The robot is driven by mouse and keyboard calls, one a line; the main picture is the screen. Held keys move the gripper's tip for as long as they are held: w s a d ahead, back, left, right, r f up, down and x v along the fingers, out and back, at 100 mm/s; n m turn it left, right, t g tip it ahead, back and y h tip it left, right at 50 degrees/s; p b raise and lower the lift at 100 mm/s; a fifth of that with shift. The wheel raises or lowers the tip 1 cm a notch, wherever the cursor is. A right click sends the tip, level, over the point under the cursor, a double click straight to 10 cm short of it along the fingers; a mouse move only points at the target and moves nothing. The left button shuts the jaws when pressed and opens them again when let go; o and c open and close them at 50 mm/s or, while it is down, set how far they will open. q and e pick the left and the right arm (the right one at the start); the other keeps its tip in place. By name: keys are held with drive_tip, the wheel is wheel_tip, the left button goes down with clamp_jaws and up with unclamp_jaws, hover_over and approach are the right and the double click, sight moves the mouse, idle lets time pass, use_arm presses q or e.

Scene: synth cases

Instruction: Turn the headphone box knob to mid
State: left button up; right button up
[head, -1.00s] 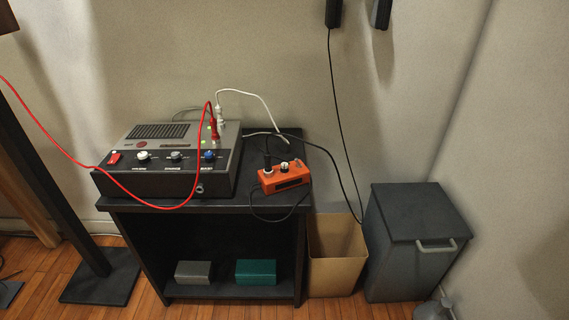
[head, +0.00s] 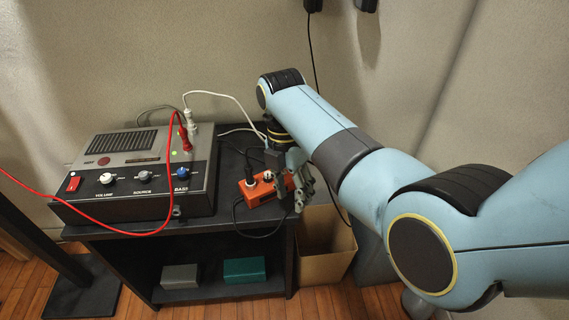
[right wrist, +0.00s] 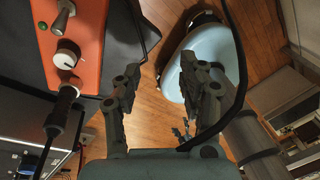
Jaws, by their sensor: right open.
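The orange headphone box (head: 260,192) sits at the right end of the black stand's top, with a white-faced knob (head: 268,176) on it and a black plug standing in it. In the right wrist view the orange box (right wrist: 88,45) is at upper left, with its knob (right wrist: 66,57) showing a white cap, a metal toggle switch and a green light. My right gripper (head: 298,188) is just right of the box, fingers down, partly covering its right end. In the right wrist view its fingers (right wrist: 160,74) are apart with nothing between them. My left gripper is not in view.
A grey console (head: 143,166) with several knobs and red and white plugs stands left of the box. A red cable (head: 75,213) crosses its front. Black cables run around the orange box, one past my right finger. A tan bin (head: 327,265) stands right of the stand.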

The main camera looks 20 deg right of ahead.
wheel_tip(320, 180, up, 9)
drive_tip(key=t, duration=0.2)
hover_over(268, 174)
wheel_tip(268, 174, down, 10)
drive_tip(key=b, duration=0.3)
drive_tip(key=shift+w+f, duration=0.1)
drive_tip(key=shift+f, duration=0.05)
clamp_jaws()
